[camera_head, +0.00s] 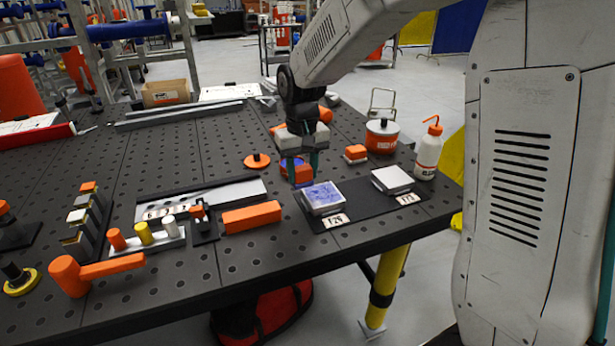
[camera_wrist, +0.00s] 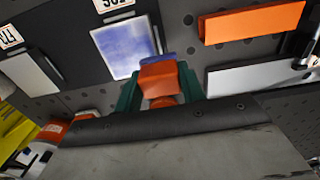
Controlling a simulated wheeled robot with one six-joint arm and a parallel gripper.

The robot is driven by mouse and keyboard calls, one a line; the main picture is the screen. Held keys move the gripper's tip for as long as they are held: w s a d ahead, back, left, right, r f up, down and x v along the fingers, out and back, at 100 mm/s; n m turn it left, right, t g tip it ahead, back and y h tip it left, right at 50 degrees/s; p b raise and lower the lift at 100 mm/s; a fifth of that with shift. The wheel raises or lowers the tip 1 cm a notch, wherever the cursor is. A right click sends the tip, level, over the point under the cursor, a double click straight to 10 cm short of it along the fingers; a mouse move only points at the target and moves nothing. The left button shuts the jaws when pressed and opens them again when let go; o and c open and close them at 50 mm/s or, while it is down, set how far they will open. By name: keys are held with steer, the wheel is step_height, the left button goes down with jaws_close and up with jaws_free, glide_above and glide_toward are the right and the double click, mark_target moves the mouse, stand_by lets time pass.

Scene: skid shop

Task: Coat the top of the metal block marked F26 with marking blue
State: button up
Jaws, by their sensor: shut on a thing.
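The left metal block (camera_head: 322,197) lies on a dark mat (camera_head: 367,208), behind a tag (camera_head: 335,221) that seems to read F26. Its top is covered with streaky blue, with paler patches; it also shows in the wrist view (camera_wrist: 124,45). My gripper (camera_head: 299,165) is shut on an orange-handled applicator (camera_wrist: 160,80) with a blue pad (camera_wrist: 158,58). It holds the applicator just behind and left of the block. I cannot tell whether the pad touches anything. A second block (camera_head: 392,179) on the mat's right has a bare pale top and its own tag (camera_head: 405,199).
An orange and white pot (camera_head: 381,140) and a squeeze bottle (camera_head: 428,155) stand behind the right block. A small orange-topped piece (camera_head: 356,153) sits left of the pot. An orange bar (camera_head: 252,217) lies left of the mat. The perforated table's right edge is close to the mat.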

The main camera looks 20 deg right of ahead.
steer(key=shift+r, duration=2.45)
